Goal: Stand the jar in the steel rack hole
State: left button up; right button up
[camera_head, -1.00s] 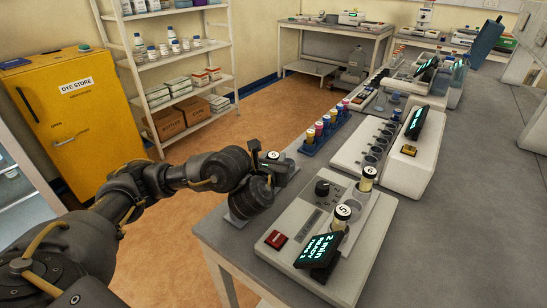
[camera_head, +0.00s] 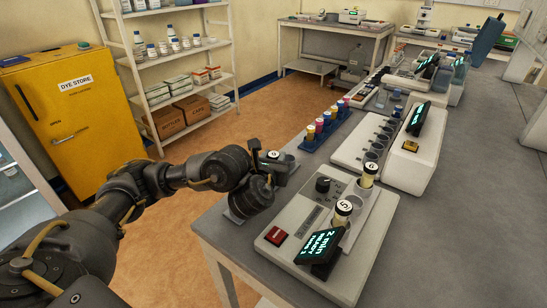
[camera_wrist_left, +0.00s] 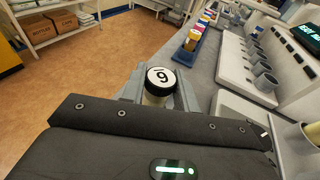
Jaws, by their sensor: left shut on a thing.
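My left gripper (camera_wrist_left: 160,92) is shut on a jar (camera_wrist_left: 161,79) with a black-rimmed white lid, whose digit reads as 6 or 9. In the head view the held jar (camera_head: 274,155) shows only its lid above the gripper (camera_head: 268,162), over the near left edge of the bench. The jar looks upright; its lower part is hidden. Grey metal (camera_head: 236,217) shows under the gripper; I cannot tell whether it is the steel rack, nor whether the jar is in a hole. My right gripper is not in view.
A white machine (camera_head: 280,261) with a lit display holds two lidded jars (camera_head: 343,208) to the right. Behind it is a white unit with a row of cups (camera_head: 371,155). A blue rack (camera_head: 308,146) of coloured jars stands beyond the gripper. The bench's right side (camera_head: 460,230) is clear.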

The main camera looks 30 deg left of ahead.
pick_arm(q)
jog(key=shift+f, duration=0.15)
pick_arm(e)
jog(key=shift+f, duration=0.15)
pick_arm(q)
jog(key=o, duration=1)
jog(key=shift+o, duration=0.2)
